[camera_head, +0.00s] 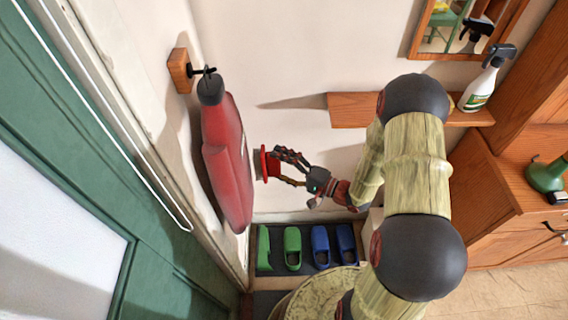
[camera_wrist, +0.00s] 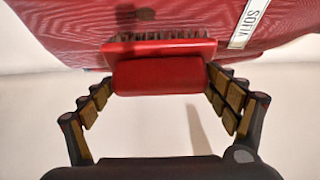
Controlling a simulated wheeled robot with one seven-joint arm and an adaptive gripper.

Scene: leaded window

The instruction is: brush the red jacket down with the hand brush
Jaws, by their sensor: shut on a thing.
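The red jacket (camera_head: 226,160) hangs from a dark hook on a wooden block at the wall, left of centre in the head view. My gripper (camera_head: 283,166) is shut on the red hand brush (camera_head: 268,163), to the right of the jacket. In the wrist view the brush (camera_wrist: 158,76) sits between both fingers, bristles towards the jacket, near the spot. I cannot tell whether the bristles touch; the head view shows a small gap.
Green and blue shoes (camera_head: 292,247) stand on a dark mat below. A wooden shelf (camera_head: 350,110) with a spray bottle (camera_head: 484,82) is on the wall to the right, under a mirror (camera_head: 465,25). A green door (camera_head: 50,120) is at left. Wooden cabinets (camera_head: 495,200) stand at right.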

